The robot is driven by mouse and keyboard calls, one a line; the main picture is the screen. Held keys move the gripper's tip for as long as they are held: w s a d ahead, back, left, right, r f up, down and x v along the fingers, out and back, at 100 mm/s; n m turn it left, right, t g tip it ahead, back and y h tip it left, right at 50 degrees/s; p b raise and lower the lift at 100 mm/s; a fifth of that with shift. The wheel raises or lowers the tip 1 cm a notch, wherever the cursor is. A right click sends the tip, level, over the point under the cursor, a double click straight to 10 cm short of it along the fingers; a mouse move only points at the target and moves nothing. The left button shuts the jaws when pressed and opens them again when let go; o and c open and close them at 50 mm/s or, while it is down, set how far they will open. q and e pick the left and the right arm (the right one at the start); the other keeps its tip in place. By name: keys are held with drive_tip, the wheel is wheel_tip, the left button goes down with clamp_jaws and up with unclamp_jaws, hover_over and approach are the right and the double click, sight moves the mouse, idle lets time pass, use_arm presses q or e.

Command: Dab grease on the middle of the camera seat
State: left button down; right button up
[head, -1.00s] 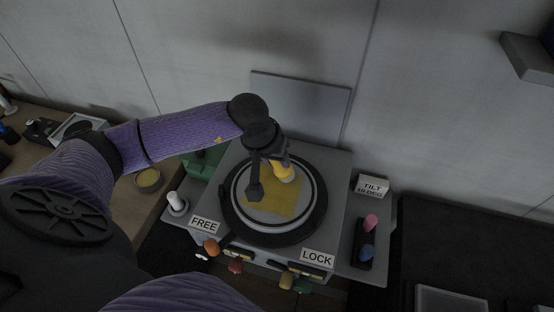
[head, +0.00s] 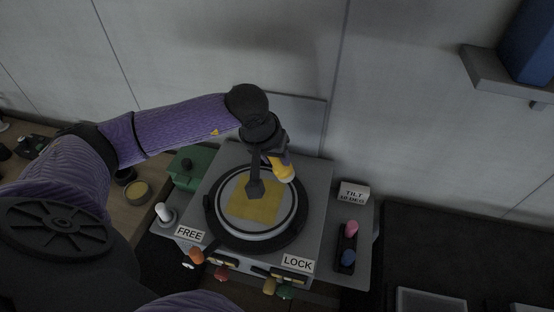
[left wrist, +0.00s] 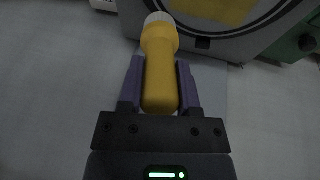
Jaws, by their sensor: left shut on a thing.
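The camera seat (head: 224,227) is a round disc with a black outer ring and a pale rim on a grey console. A yellow square patch (head: 243,208) lies on its middle. My left gripper (head: 268,172) is over the far right part of the seat. It is shut on a yellow dauber with a pale tip (head: 284,172). In the left wrist view the dauber (left wrist: 160,75) lies between the two purple fingers, its white end pointing away toward the seat. I cannot tell whether the tip touches the seat. My right gripper is not in view.
FREE (head: 189,234) and LOCK (head: 297,263) labels sit at the console's front, with coloured knobs below. A TILT sign (head: 353,191) stands to the right, near a pink knob (head: 352,228) and a blue knob (head: 348,257). An open round tin (head: 137,192) stands at left.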

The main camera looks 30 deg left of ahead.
use_arm(q)
drive_tip(key=shift+r+p, duration=0.65)
drive_tip(key=shift+r, duration=0.75)
drive_tip(key=shift+a, duration=0.1)
drive_tip(key=shift+f, duration=0.1)
